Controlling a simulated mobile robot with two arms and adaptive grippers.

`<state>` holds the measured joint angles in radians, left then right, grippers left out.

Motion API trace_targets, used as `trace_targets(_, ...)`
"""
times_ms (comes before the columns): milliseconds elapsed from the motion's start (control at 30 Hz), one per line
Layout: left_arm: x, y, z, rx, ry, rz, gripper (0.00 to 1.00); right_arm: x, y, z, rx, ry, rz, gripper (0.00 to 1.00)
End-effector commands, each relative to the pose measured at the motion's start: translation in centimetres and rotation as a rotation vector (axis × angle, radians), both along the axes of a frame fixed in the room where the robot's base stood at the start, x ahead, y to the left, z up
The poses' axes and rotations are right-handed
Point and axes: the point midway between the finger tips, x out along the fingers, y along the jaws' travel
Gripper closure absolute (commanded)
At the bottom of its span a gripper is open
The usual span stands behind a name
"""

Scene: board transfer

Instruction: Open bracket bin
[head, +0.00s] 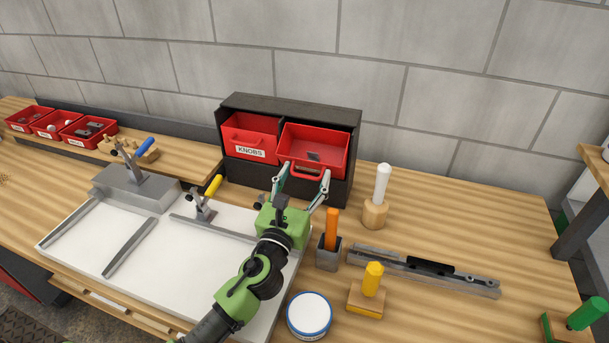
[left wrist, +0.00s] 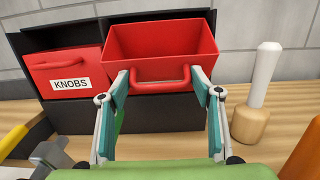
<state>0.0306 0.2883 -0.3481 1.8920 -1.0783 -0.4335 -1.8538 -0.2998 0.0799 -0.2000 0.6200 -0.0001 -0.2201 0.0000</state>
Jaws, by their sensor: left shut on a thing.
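A black two-slot cabinet (head: 290,104) stands at the back of the bench against the wall. Its left red bin (head: 249,137) carries a KNOBS label. The right red bin (head: 313,143) sticks out of its slot, further forward than the KNOBS bin, and a small grey piece shows inside it. My right gripper is out of view.
Right of the cabinet stands a white-handled tool (head: 382,185) in a wooden base. Nearer are an orange-handled tool (head: 332,229), a yellow-handled block (head: 372,281), a white round tub (head: 309,315) and a metal rail (head: 424,270). A white board with toggle clamps (head: 187,262) lies left.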

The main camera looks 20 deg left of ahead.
Motion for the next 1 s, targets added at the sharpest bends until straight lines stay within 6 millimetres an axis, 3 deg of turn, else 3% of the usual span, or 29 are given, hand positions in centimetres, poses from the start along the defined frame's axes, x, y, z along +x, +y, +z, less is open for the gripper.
trace_targets(33, -0.1, -0.1, -1.4, -0.003, 0.025, -0.001, 0.80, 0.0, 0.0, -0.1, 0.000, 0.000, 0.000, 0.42)
trace_targets(367, -0.1, -0.2, -1.4, -0.004, 0.025, -0.003, 0.80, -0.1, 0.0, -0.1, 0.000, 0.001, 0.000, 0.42)
trace_targets(400, -0.1, -0.2, -1.4, -0.004, 0.025, -0.003, 0.39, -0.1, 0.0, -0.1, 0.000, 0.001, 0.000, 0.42)
trace_targets(467, -0.2, -0.2, -1.3, -0.003, 0.024, -0.003, 0.26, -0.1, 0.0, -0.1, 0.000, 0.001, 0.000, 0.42)
trace_targets(833, 0.0, 0.0, -0.5, 0.000, 0.011, -0.001, 0.26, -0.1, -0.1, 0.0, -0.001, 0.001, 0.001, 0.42)
trace_targets(1000, 0.0, 0.0, 1.1, 0.001, 0.005, -0.001, 0.26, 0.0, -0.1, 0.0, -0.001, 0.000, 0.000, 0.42)
